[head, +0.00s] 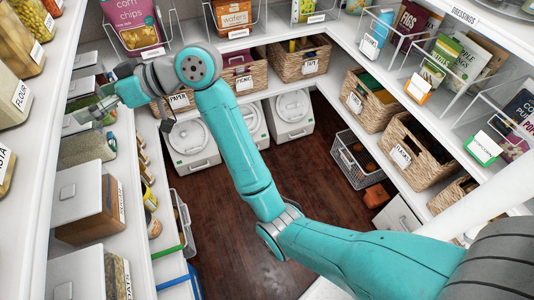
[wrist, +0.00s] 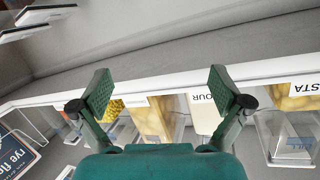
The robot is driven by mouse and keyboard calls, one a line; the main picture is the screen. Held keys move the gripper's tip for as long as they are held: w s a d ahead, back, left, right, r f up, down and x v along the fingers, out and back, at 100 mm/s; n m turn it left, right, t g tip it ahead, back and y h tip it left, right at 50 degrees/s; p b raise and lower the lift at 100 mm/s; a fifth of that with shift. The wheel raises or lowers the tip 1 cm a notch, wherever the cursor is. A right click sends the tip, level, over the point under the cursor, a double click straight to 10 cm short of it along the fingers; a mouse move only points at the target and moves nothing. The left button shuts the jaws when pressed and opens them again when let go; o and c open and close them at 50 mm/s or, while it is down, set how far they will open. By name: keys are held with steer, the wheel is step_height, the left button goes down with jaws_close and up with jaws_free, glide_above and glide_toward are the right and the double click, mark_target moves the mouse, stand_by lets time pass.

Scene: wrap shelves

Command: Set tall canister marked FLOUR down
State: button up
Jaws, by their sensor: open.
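The tall canister marked FLOUR (head: 14,96) stands upright on the upper left shelf in the head view, cut off by the frame's left edge. It is pale, with a white label. In the wrist view, which is upside down, its pale body (wrist: 203,118) shows behind the right finger, its label partly hidden. My gripper (head: 84,117) is at the left shelves, to the right of the canister and apart from it. In the wrist view my gripper (wrist: 160,92) is open, with nothing held between its fingers.
A PASTA canister (head: 5,168) stands nearer on that upper shelf. A yellow-filled container (wrist: 150,120) is beside the FLOUR canister. Lidded boxes (head: 90,205) crowd the shelf below. Wicker baskets (head: 298,60) and white bins (head: 190,140) line the back. The wooden floor (head: 215,225) is mostly clear.

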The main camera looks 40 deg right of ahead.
steer(key=s+d+f+m+t+h, duration=0.2)
steer(key=s+f, duration=0.1)
steer(key=f, duration=0.5)
steer(key=s+d+f+m+t+h, duration=0.1)
steer(key=s+d+f+m+h, duration=0.15)
steer(key=f, duration=0.55)
steer(key=s+d+f+m+t+h, duration=0.1)
steer(key=s+d+f+m+t, duration=0.2)
steer(key=f, duration=0.5)
steer(key=s+d+f+m+h, duration=0.15)
steer(key=s+f, duration=0.25)
steer(key=s, duration=0.4)
steer(key=s+d+f+m+h, duration=0.1)
steer(key=s+d+f+h, duration=0.25)
steer(key=s, duration=0.55)
steer(key=s+d+r+n+h, duration=0.1)
steer(key=s+r, duration=0.1)
steer(key=s, duration=1)
steer(key=s+d+r+n+h, duration=0.1)
steer(key=s+d+r, duration=0.1)
steer(key=s, duration=0.9)
steer(key=shift+s+r, duration=0.35)
steer(key=shift+r, duration=0.45)
